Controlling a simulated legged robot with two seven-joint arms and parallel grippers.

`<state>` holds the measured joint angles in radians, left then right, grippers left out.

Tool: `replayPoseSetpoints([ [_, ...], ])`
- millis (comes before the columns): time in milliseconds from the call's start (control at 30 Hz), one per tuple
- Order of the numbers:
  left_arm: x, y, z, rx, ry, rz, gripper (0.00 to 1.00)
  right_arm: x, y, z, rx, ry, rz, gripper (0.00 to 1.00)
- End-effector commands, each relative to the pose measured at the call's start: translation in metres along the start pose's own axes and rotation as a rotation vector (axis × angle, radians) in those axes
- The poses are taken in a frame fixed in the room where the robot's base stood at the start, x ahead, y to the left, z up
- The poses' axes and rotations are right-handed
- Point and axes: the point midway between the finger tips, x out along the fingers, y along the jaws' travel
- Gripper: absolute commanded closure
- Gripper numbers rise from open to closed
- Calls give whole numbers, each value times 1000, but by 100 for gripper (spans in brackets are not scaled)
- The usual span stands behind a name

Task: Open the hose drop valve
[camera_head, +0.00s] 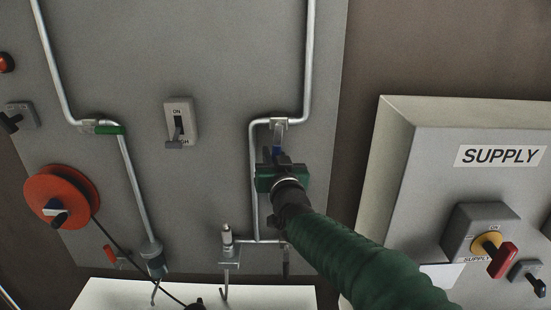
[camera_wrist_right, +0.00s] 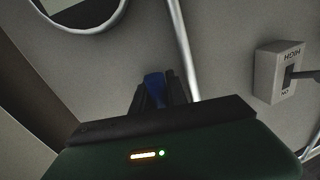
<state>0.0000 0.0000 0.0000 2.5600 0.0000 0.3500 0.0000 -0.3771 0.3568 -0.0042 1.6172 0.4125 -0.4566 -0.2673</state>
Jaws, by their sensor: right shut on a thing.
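The hose drop valve has a blue handle (camera_head: 277,152) on the right-hand metal pipe (camera_head: 252,150) on the grey panel. My right gripper (camera_head: 276,160) reaches up to it from the lower right and is shut on the blue handle. The handle also shows in the right wrist view (camera_wrist_right: 155,82), between the two dark fingers of my right gripper (camera_wrist_right: 162,92). My left gripper is in neither view.
A grey switch box (camera_head: 180,122) is left of the valve. A green-handled valve (camera_head: 108,130) sits on the left pipe, above an orange reel (camera_head: 62,196). The SUPPLY box (camera_head: 450,190) with a red-handled switch (camera_head: 503,260) stands out at the right.

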Motion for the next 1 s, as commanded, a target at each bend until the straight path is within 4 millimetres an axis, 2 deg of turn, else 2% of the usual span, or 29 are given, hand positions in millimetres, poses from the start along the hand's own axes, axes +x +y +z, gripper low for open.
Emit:
replayPoseSetpoints([
  [133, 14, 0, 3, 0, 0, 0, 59, 2, -8, 4, 99, 20, -1, 100],
  [400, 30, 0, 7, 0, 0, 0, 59, 6, -27, -2, 342, 67, -2, 100],
  [1000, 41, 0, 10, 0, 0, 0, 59, 12, -61, -33, 904, 177, -2, 100],
])
